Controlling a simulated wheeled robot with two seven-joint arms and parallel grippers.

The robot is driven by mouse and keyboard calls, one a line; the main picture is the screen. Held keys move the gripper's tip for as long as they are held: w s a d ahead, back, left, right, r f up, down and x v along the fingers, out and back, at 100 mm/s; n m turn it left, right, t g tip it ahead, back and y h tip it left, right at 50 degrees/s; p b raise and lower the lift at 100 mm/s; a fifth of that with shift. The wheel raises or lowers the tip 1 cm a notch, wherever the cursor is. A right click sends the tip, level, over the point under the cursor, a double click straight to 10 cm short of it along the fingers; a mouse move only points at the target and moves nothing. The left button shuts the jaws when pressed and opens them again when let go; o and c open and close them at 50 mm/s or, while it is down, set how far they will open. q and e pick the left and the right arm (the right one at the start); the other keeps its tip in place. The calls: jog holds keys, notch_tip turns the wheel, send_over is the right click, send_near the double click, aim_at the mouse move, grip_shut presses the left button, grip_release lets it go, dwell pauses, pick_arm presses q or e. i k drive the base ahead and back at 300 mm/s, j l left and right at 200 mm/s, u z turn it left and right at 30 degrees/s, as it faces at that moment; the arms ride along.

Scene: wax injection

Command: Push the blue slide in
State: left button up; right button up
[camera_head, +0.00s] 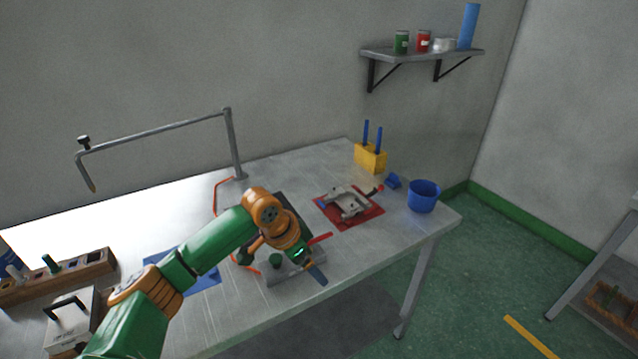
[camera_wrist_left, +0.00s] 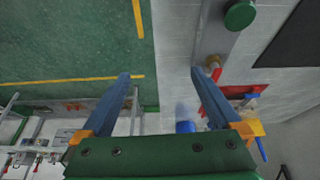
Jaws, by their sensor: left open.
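A grey metal mould fixture (camera_head: 350,203) sits on a red mat (camera_head: 362,222) on the right part of the table. A small blue part (camera_head: 322,202), possibly the blue slide, shows at its left end. In the left wrist view a small blue part (camera_wrist_left: 251,97) shows over the red area, partly behind my finger and hard to make out. My left gripper (camera_wrist_left: 160,75) is open and empty, its fingers spread. My right gripper is not in view.
A grey bar with a green knob (camera_wrist_left: 240,14) and a red handle (camera_head: 320,238) lies close beside my left gripper. A blue cup (camera_head: 423,196), a blue block (camera_head: 393,181) and a yellow holder (camera_head: 370,158) stand beyond the mat. A bent metal arm (camera_head: 160,133) rises at the back.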

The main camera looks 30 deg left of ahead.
aim_at(322, 203)
jog(key=i+j, duration=0.7)
jog(key=i, duration=0.1)
